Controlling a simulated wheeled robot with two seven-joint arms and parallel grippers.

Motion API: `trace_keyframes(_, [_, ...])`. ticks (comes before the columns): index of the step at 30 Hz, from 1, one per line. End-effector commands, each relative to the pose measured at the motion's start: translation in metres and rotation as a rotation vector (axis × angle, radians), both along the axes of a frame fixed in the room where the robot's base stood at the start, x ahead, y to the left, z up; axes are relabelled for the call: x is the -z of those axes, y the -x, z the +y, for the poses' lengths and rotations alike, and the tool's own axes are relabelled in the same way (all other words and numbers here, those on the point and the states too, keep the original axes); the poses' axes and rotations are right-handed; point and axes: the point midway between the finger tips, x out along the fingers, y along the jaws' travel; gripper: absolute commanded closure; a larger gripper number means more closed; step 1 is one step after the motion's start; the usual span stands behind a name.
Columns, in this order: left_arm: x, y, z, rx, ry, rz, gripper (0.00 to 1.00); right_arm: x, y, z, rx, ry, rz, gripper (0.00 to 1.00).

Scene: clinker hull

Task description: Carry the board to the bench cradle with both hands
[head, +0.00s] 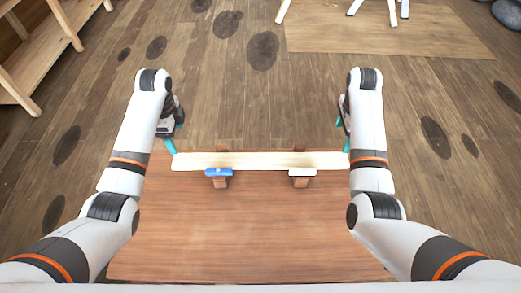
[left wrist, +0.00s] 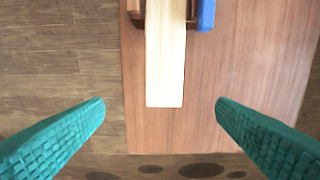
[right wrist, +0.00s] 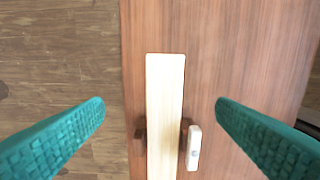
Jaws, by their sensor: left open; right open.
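A long pale wooden board (head: 260,160) lies across two brown cradle supports at the far edge of a reddish-brown bench (head: 250,235). Its left end shows in the left wrist view (left wrist: 165,75) and its right end in the right wrist view (right wrist: 165,85). My left gripper (head: 172,146) is open at the board's left end, its teal fingers (left wrist: 160,110) apart and nothing between them touching. My right gripper (head: 346,145) is open at the right end, its fingers (right wrist: 160,110) spread wide on either side of the board's line. Neither gripper holds the board.
A blue clamp-like piece (head: 218,172) sits at the left support and a white one (head: 302,172) at the right support. Wooden shelving (head: 50,40) stands at the far left. White legs (head: 355,8) stand on a tan mat (head: 390,38). The near bench top is bare.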

Motion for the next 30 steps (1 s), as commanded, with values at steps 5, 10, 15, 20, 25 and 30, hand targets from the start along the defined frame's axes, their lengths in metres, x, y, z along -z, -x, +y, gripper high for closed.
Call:
trace_keyframes(5, [-0.003,-0.003,0.001,0.017,0.0,0.005,0.2,-0.003,-0.002,0.001,0.02,-0.004,0.006,0.2])
trace_keyframes(10, [-0.003,-0.003,0.001,0.015,0.0,0.003,0.2,-0.003,-0.002,0.001,0.018,-0.003,0.004,0.2])
trace_keyframes(15, [0.007,-0.002,0.001,0.014,0.0,0.005,0.2,0.007,-0.002,0.001,0.017,-0.003,0.005,0.2])
trace_keyframes(20, [0.032,-0.001,0.001,0.012,0.001,0.008,0.2,0.033,-0.001,0.0,0.017,-0.002,0.009,0.2])
trace_keyframes(25, [0.066,-0.001,0.001,0.013,0.001,0.007,0.2,0.066,0.0,0.001,0.017,-0.003,0.009,0.2])
trace_keyframes(30, [0.094,-0.001,0.001,0.013,0.0,0.006,0.2,0.094,0.0,0.0,0.017,-0.002,0.007,0.2])
